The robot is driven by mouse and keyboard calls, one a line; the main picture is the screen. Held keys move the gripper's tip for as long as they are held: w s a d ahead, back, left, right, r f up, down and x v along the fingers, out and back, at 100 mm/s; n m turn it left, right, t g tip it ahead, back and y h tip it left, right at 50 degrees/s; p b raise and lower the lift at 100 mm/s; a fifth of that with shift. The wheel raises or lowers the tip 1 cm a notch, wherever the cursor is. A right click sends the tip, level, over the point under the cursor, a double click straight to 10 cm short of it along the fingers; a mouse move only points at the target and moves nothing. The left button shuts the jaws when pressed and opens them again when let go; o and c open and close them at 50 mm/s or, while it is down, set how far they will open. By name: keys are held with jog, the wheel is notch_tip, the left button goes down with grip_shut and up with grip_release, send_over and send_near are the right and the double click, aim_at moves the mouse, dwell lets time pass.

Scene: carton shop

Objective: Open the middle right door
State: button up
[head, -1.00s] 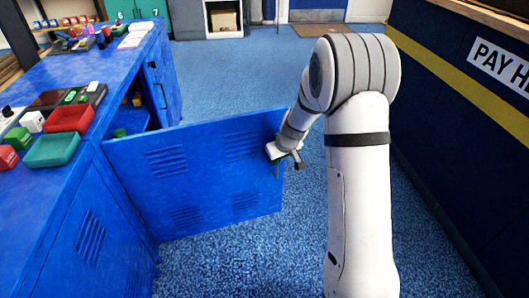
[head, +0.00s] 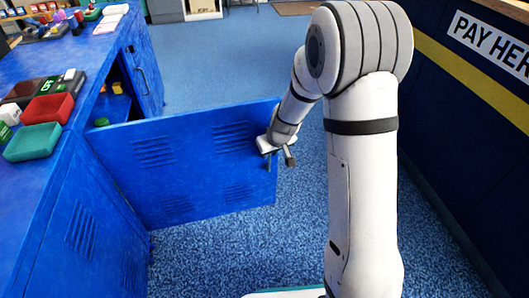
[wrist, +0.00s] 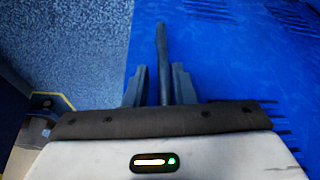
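The blue door (head: 190,165) stands wide open in the head view, swung out from the counter's front across the aisle. Its vents face me, and the cabinet opening (head: 112,105) shows behind its hinge side. My gripper (head: 279,160) is at the door's free edge. In the wrist view, my gripper (wrist: 160,86) has its two fingers apart, one on either side of the door's dark bar handle (wrist: 162,48). Narrow gaps seem to show between the fingers and the bar. The lower end of the handle is hidden by the gripper body.
The blue counter (head: 75,58) on the left carries a red tray (head: 48,107), a green tray (head: 33,141) and small goods. A further blue door (head: 146,72) is beyond the opening. A dark pay counter (head: 450,110) stands on the right. Blue floor (head: 225,55) is clear beyond the door.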

jog(key=shift+o, duration=0.8)
jog(key=shift+a, duration=0.15)
jog(key=p+v, duration=0.3)
jog(key=v, duration=0.5)
jog(key=shift+f, duration=0.1)
jog(key=s+d+r+m+p, duration=0.1)
jog(key=s+d+r+p, duration=0.1)
jog(key=s+r+p, duration=0.6)
jog(key=s+d+r+m+g+h+p, duration=0.1)
jog(key=s+r+p, duration=0.7)
jog(key=r, duration=1.3)
jog(key=s+d+r+m+p, duration=0.2)
jog(key=s+d+r+p, duration=0.3)
jog(key=r+p, duration=0.9)
jog(key=s+r, duration=0.1)
jog(key=s, duration=0.2)
jog(key=shift+s+r+m+g+h+p, duration=0.2)
jog(key=shift+r+m+g+h+p, duration=0.1)
jog(key=shift+r+h+p, duration=0.1)
